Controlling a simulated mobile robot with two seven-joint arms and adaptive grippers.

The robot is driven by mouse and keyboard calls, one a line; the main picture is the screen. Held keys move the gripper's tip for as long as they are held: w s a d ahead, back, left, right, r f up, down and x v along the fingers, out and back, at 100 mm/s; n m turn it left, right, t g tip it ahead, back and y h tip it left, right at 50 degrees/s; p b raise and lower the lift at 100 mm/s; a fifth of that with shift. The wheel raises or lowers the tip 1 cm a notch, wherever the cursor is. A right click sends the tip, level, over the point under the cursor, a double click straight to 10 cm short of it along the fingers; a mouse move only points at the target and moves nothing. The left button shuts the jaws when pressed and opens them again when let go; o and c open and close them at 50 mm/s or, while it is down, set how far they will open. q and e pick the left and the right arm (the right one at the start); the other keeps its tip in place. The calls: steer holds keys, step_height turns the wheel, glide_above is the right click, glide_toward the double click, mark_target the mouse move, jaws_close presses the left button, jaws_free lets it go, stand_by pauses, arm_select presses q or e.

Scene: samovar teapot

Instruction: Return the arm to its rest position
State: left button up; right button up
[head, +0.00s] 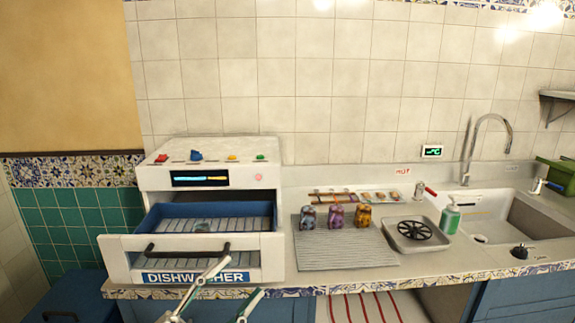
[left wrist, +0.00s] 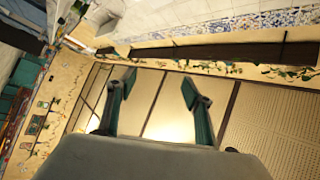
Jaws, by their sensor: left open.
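My left gripper (head: 232,283) is at the bottom of the head view, in front of the dishwasher's lower front. Its two fingers are spread apart, with nothing between them. In the left wrist view my left gripper (left wrist: 156,88) is also open and empty, with two teal-padded fingers against the ceiling and upper wall. My right gripper is not in view. No samovar or teapot shows in these frames.
The dishwasher (head: 209,263) stands at the left with its drawer (head: 130,253) pulled out. A drain tray (head: 417,246), soap bottle (head: 450,217) and sink (head: 530,222) are to the right.

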arm_select(q)
steer(key=s+a+f+n+y, duration=0.1)
steer(key=a+f+n+y, duration=0.1)
steer(key=f+n+y, duration=0.35)
steer(key=s+a+f+n+y+p, duration=0.1)
steer(key=a+f+n+y, duration=0.15)
steer(key=f, duration=0.65)
steer(key=s+a+f+n+y, duration=0.1)
steer(key=a+f+n+y, duration=0.25)
steer(key=f, duration=0.45)
steer(key=s+a+f+n+g+y, duration=0.1)
steer(key=s+f+n+g, duration=0.1)
steer(key=s+f, duration=0.5)
steer(key=s+a+f+n+g+y+p, duration=0.1)
steer(key=s+f+n+g+y, duration=0.1)
steer(key=s+f, duration=0.5)
step_height(320, 180, down, 3)
steer(key=shift+a+r+n+g, duration=0.2)
steer(key=shift+a+n+g, duration=0.15)
steer(key=shift+n+g, duration=0.25)
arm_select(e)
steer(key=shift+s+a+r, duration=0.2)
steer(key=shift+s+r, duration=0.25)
arm_select(q)
steer(key=shift+s, duration=0.1)
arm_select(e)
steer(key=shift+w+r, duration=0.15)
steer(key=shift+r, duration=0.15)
